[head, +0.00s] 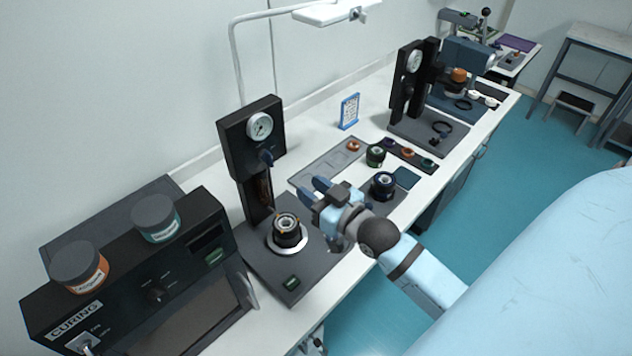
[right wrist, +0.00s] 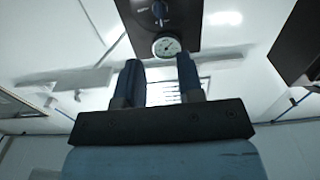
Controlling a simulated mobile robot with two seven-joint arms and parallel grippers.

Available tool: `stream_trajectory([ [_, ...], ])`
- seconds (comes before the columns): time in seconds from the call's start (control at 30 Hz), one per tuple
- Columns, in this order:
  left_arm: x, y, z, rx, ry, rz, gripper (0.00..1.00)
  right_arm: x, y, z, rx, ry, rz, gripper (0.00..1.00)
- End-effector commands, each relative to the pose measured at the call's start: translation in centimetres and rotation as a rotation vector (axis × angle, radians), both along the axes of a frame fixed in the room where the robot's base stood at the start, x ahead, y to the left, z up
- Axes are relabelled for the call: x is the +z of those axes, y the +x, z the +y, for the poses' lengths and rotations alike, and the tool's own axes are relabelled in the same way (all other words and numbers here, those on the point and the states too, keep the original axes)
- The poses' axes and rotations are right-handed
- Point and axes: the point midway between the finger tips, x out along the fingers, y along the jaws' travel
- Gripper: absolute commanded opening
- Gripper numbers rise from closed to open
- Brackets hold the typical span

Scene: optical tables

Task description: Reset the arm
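My right gripper (head: 312,190) is raised above the bench in the head view, just right of the near black press. Its arm comes in from the lower right. In the right wrist view its two blue fingers (right wrist: 161,80) stand apart with nothing between them, and the press gauge shows beyond them. My left gripper does not show in either view.
A black press with a gauge (head: 260,127) holds a ringed part (head: 287,229) on its base. A curing box (head: 150,290) carries two jars. Lens-like parts (head: 384,184) and a tray (head: 325,165) lie on the bench (head: 215,170). A second press (head: 411,85) stands farther back.

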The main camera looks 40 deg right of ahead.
Motion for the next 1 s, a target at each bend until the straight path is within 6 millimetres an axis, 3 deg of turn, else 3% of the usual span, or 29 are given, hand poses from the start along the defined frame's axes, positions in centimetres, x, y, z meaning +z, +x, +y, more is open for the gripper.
stream_trajectory([
  [0.4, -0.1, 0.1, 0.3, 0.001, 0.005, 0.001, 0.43, 0.0, -0.8, -0.1, 0.000, 0.000, -0.001, 0.34],
  [0.5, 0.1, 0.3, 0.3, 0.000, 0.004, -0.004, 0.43, -0.9, -1.0, 0.2, 0.002, -0.001, 0.021, 0.34],
  [0.57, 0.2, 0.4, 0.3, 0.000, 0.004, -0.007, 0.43, -2.7, -1.5, 0.7, 0.004, -0.003, 0.060, 0.34],
  [0.67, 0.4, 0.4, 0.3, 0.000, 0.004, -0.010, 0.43, -7.5, -3.1, 2.3, 0.012, -0.011, 0.170, 0.34],
  [0.8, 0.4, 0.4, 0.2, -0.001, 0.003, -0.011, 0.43, -15.2, -7.0, 5.4, 0.037, -0.030, 0.356, 0.34],
  [0.9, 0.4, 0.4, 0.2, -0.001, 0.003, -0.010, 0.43, -19.4, -9.9, 7.5, 0.058, -0.044, 0.464, 0.34],
  [1.0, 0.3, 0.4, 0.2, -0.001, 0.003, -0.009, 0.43, -22.3, -12.3, 9.1, 0.076, -0.055, 0.540, 0.34],
])
